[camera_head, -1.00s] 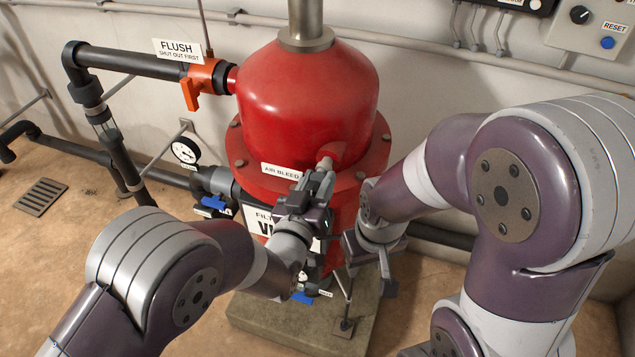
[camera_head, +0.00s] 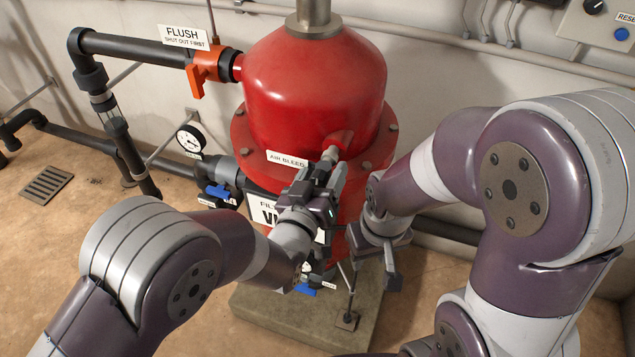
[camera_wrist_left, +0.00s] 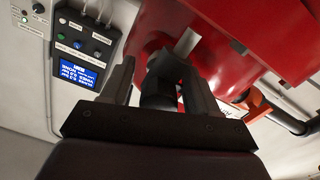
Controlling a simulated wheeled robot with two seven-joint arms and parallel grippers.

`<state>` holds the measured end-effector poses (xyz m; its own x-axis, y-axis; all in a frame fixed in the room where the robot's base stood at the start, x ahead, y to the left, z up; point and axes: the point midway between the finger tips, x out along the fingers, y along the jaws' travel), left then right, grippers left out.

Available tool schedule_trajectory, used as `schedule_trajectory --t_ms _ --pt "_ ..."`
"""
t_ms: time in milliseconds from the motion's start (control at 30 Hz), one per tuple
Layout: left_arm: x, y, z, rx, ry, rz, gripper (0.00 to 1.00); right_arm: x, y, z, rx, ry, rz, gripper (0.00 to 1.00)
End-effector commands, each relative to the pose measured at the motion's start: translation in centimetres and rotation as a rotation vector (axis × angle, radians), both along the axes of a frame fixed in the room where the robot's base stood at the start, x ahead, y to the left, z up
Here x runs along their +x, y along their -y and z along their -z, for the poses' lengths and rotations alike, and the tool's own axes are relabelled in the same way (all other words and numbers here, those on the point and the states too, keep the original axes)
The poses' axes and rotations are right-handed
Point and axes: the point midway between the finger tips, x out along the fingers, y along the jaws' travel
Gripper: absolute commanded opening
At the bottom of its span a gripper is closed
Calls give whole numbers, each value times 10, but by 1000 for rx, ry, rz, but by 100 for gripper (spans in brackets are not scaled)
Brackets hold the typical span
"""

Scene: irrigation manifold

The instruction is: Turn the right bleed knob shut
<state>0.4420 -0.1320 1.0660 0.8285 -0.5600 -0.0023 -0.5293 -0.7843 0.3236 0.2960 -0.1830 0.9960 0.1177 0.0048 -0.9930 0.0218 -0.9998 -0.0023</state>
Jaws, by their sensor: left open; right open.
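The red filter vessel (camera_head: 313,85) carries an "AIR BLEED" label (camera_head: 287,159) and a red side boss (camera_head: 341,139) with a grey stem. A black bleed knob (camera_wrist_left: 158,85) sits in front of the vessel in the left wrist view. In the head view my left gripper mostly hides it. My left gripper (camera_head: 328,172) is open at the bleed fitting. Its fingers also show in the left wrist view (camera_wrist_left: 160,92), one on each side of the knob; I cannot tell whether they touch it. My right gripper (camera_head: 373,262) is open and empty, low in front of the vessel.
An orange flush valve (camera_head: 204,73), a pressure gauge (camera_head: 190,138) and a blue-handled valve (camera_head: 218,194) are left of the vessel. The vessel stands on a concrete plinth (camera_head: 275,318). A control box (camera_head: 606,22) is on the back wall.

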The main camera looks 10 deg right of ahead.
Motion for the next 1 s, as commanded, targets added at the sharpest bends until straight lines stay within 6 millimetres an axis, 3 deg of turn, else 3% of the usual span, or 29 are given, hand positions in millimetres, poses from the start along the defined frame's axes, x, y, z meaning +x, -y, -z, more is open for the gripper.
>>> schedule_trajectory --t_ms 533,700,1000 --pt "-93 -62 1 2 -4 3 60 0 0 14 0 0 0 43" --pt "-103 -69 1 2 -2 1 60 0 0 14 0 0 0 43" --pt "-101 -71 0 1 -2 -6 60 0 0 13 0 0 0 43"
